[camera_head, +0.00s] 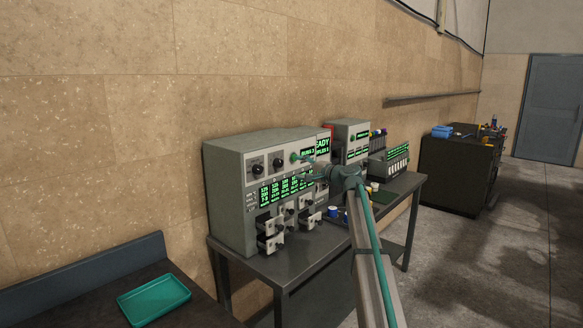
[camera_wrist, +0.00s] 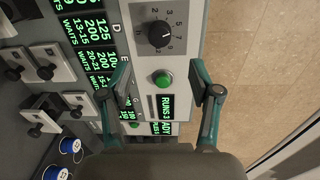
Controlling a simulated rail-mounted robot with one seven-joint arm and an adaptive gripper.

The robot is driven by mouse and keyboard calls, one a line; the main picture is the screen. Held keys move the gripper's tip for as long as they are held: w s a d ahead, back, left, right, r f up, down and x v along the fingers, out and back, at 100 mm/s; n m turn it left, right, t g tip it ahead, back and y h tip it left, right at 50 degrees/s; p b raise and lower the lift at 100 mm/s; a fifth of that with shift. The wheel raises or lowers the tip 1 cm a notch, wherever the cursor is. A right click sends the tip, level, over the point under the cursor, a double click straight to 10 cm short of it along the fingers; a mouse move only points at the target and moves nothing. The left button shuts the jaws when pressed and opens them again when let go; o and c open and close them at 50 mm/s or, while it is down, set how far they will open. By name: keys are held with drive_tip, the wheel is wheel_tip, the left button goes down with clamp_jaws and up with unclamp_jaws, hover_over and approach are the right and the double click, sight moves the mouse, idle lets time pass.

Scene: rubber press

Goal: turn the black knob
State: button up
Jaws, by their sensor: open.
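Two black knobs sit on the upper front panel of a grey machine (camera_head: 228,190) in the head view, a left knob (camera_head: 256,169) and a right knob (camera_head: 278,166). One black knob with a numbered dial (camera_wrist: 160,33) shows at the top of the wrist view. A round green button (camera_wrist: 163,79) lies below it, between my fingers in the picture. My gripper (camera_head: 302,167) is open and empty in front of the panel, right of both knobs. Its two teal fingers also show spread in the wrist view (camera_wrist: 161,80). I see no contact with the knob.
Green displays (camera_wrist: 95,30) and small drawers (camera_head: 270,242) with handles are on the machine's front. The machine stands on a dark table (camera_head: 270,268). A teal tray (camera_head: 154,299) lies in the foreground.

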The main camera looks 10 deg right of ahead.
drive_tip(key=shift+v, duration=1.2)
idle(1.2)
